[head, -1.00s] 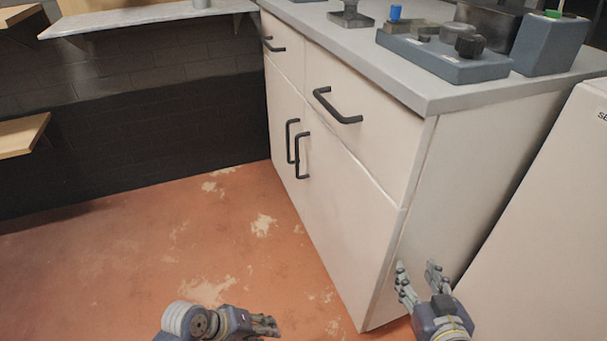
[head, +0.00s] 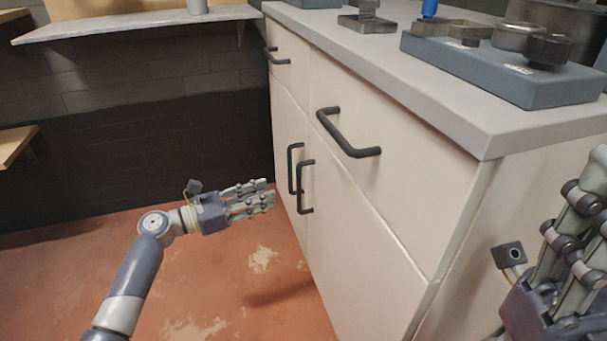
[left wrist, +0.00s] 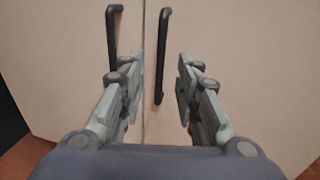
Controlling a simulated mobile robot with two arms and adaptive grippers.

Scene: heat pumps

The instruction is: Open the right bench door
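The right bench door (head: 350,235) is a cream panel and stands shut. Its black upright handle (head: 306,187) is beside the left door's handle (head: 293,168). My left gripper (head: 272,196) is open and empty, its fingers pointing at the handles from the left, a little short of them. In the left wrist view the right door's handle (left wrist: 162,55) shows between the open fingers, ahead of them and nearer the left finger; the left door's handle (left wrist: 114,30) is outside, to the left. My right gripper (head: 590,210) looks open and empty, close to the camera beside the bench's end.
Drawers with black handles (head: 345,135) are above the doors. The grey worktop (head: 420,85) carries a blue-grey device (head: 500,75) near its edge. A wall shelf (head: 130,25) is at the back left. The reddish floor (head: 190,260) before the doors is clear.

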